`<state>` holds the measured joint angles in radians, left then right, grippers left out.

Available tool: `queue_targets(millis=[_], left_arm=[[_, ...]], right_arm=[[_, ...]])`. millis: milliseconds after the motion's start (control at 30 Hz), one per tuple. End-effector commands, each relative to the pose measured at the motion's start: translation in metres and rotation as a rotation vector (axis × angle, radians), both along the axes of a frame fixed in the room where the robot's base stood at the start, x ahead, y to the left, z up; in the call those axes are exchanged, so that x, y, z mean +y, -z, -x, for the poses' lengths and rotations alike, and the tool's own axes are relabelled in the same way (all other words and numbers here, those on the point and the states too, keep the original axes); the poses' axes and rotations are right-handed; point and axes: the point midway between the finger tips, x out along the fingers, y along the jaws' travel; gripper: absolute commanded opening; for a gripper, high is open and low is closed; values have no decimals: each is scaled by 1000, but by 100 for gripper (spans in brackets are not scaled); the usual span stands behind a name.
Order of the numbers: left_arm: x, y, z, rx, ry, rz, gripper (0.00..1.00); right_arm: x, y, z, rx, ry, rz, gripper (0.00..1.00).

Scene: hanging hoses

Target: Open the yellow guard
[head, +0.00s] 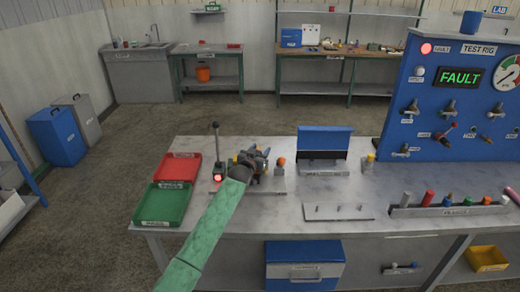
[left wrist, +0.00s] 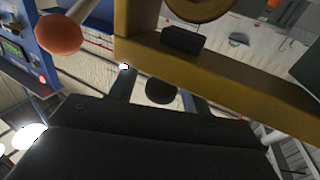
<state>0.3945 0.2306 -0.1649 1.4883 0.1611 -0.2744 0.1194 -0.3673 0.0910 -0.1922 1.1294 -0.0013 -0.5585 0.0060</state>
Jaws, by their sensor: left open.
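The yellow guard shows in the left wrist view as a thick yellow-brown frame (left wrist: 225,82) with a long bar and an upright. A dark block (left wrist: 182,40) and a ring-shaped part (left wrist: 200,8) are beyond the bar. My left gripper (left wrist: 158,88) is open, its two fingers apart and pointing at the bar; I cannot tell whether they touch it. In the head view my left gripper (head: 254,160) is over the small fixture on the bench and mostly hides the guard. My right gripper is in neither view.
An orange ball knob (head: 281,161) stands close right of the gripper. A blue-lidded box (head: 325,140) and the test rig (head: 455,95), reading FAULT, are right.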

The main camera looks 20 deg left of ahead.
Motion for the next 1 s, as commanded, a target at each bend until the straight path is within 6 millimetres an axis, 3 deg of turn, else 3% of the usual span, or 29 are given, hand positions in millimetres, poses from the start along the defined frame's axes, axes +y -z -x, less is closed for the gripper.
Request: queue_targets(millis=[300, 533, 1000], left_arm=[[0, 1, -1, 0, 0, 0, 46], [0, 0, -1, 0, 0, 0, 1], [3, -6, 0, -22, 0, 76, 0]], right_arm=[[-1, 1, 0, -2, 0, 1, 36], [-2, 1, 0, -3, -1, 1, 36], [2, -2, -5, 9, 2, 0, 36]])
